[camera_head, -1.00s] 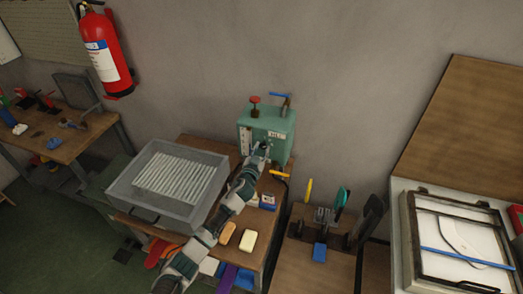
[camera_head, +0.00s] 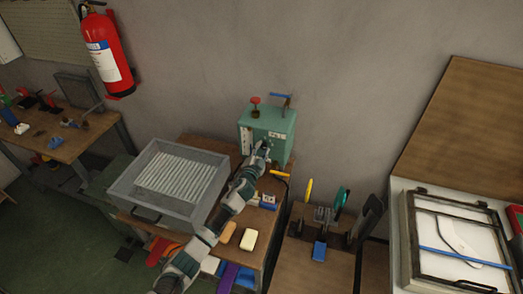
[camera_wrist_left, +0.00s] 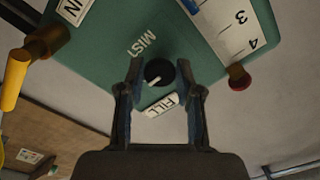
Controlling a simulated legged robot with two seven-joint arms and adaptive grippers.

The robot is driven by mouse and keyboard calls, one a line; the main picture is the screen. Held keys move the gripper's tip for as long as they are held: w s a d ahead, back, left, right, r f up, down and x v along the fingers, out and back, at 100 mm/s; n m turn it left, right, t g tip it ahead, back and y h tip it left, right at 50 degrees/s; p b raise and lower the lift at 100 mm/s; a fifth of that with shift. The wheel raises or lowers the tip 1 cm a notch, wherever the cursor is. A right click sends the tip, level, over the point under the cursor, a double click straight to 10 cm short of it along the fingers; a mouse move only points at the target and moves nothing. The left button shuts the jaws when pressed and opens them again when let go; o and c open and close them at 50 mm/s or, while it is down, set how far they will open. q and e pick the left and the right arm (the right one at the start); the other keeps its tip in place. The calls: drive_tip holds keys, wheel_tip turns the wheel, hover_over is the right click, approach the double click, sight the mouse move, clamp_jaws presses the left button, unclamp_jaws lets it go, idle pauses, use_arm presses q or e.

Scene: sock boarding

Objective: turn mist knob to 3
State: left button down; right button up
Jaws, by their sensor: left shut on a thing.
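The green machine box (camera_head: 282,124) stands at the back of the wooden bench against the wall. In the left wrist view its front face (camera_wrist_left: 110,50) carries a black round mist knob (camera_wrist_left: 159,72) with a white pointer line, beside the printed word MIST and a FILL label (camera_wrist_left: 161,104). A white scale (camera_wrist_left: 236,22) with the numerals 3 and 4 is on the face. My left gripper (camera_wrist_left: 160,75) has its fingers on both sides of the knob, shut on it. In the head view my left gripper (camera_head: 262,150) reaches the box front. My right gripper is out of view.
A grey tray (camera_head: 125,183) with a ribbed insert stands left of my arm. A cream block (camera_head: 249,240) and coloured items lie on the bench front. A yellow handle (camera_wrist_left: 14,80) and a red button (camera_wrist_left: 239,78) flank the box face.

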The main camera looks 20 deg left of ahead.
use_arm(q)
drive_tip(key=shift+f, duration=0.1)
drive_tip(key=c, duration=0.8)
unclamp_jaws()
drive_tip(key=shift+d, duration=0.1)
drive_tip(key=shift+s, duration=0.1)
drive_tip(key=s, duration=1.1)
drive_tip(key=shift+s+a, duration=0.25)
drive_tip(key=shift+s, duration=0.15)
